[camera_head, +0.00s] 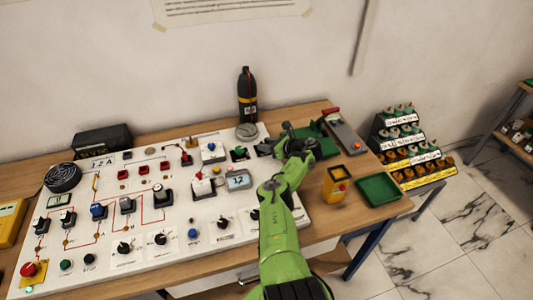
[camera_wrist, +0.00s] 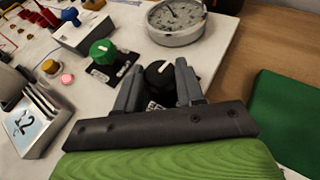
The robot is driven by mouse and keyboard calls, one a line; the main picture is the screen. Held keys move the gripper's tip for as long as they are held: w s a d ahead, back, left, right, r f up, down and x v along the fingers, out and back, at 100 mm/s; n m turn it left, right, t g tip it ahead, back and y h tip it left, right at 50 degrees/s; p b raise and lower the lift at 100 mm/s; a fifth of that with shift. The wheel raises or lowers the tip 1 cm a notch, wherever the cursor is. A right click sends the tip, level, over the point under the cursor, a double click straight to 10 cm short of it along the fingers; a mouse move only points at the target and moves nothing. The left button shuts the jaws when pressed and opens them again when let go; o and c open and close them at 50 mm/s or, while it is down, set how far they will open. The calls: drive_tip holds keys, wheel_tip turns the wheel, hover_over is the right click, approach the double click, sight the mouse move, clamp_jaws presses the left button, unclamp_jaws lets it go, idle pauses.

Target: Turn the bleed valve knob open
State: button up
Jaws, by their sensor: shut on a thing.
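A black knob (camera_wrist: 158,76) with a white pointer line stands on the white panel in the wrist view. The two fingers of my gripper (camera_wrist: 157,88) are shut on it, one on each side. Its label, partly hidden by the fingers, is too small to read, so I cannot confirm by name that it is the bleed valve knob. In the head view my gripper (camera_head: 270,148) is low over the panel's right end, and the arm hides part of that area. A green knob (camera_wrist: 102,51) on a black plate stands left of the held knob.
A round dial gauge (camera_wrist: 176,22) stands just beyond the held knob. A small display box (camera_wrist: 38,125) is at the left. A dark bottle (camera_head: 247,97) stands behind the gauge.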

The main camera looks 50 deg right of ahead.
drive_tip(key=b, duration=0.1)
drive_tip(key=n+y+b, duration=0.1)
drive_tip(key=b, duration=0.1)
drive_tip(key=shift+d+f+y+b, duration=0.1)
drive_tip(key=shift+f+y+b, duration=0.2)
drive_tip(key=shift+r+n+b, duration=0.1)
drive_tip(key=shift+n+b, duration=0.2)
drive_tip(key=shift+b, duration=0.05)
drive_tip(key=shift+w+r+y+b, duration=0.1)
drive_tip(key=shift+r+y+b, duration=0.2)
drive_tip(key=shift+y+b, duration=0.15)
drive_tip(key=o, duration=1)
drive_tip(key=shift+g, duration=0.3)
drive_tip(key=shift+o, duration=0.2)
wheel_tip(320, 180, up, 10)
drive_tip(key=shift+p, duration=0.35)
